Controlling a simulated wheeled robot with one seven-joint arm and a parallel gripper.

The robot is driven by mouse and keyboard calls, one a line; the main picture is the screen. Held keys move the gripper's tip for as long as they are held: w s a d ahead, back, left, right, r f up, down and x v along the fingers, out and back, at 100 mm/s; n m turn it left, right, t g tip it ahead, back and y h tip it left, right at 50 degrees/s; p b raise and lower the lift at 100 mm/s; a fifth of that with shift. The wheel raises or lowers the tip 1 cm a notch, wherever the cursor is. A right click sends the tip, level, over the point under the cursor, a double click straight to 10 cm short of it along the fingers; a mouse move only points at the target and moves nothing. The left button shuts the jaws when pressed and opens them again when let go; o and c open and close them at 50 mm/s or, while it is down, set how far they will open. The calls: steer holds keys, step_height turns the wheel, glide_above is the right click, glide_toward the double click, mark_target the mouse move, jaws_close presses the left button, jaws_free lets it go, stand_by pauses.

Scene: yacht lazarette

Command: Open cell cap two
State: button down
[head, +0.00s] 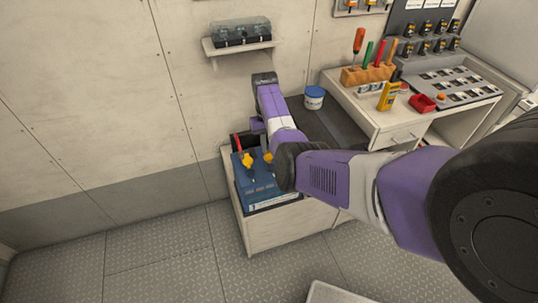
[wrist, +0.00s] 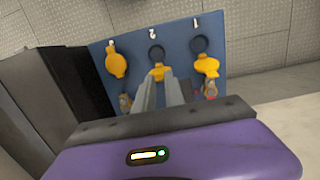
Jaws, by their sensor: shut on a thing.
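The blue battery (head: 255,199) sits on the low white cabinet in the head view; its top (wrist: 181,37) fills the middle of the wrist view. Cell cap two (wrist: 158,72) is yellow and in the middle, by the mark 2; the dark round cell opening (wrist: 156,53) shows uncovered beyond it. My gripper (wrist: 161,82) is shut on cap two, its fingers hiding part of it. Cell cap one (wrist: 207,66), at right, lies folded back from its dark opening. The third yellow cap (wrist: 116,63), at left, appears to cover its opening. My arm hides part of the battery in the head view.
A dark box (wrist: 62,85) stands left of the battery in the wrist view. A white and blue tub (head: 314,98) stands behind my arm. The workbench at right bears a tool rack (head: 368,75), a yellow item (head: 389,96) and a red tray (head: 422,103). The floor in front is mostly clear.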

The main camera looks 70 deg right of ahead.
steer(key=shift+w+d+f+g+y+b, duration=0.4)
steer(key=shift+f+g+y+b, duration=0.15)
steer(key=shift+b, duration=1.95)
steer(key=shift+d+b, duration=0.1)
steer(key=shift+b, duration=0.85)
steer(key=shift+w+d+r+g+y+b, duration=0.2)
steer(key=shift+y+b, duration=0.25)
steer(key=shift+b, duration=0.5)
steer(key=shift+s+a, duration=0.1)
steer(key=c, duration=1.4)
jaws_free()
steer(key=b+v, duration=0.1)
steer(key=v, duration=0.7)
steer(key=shift+f, duration=0.1)
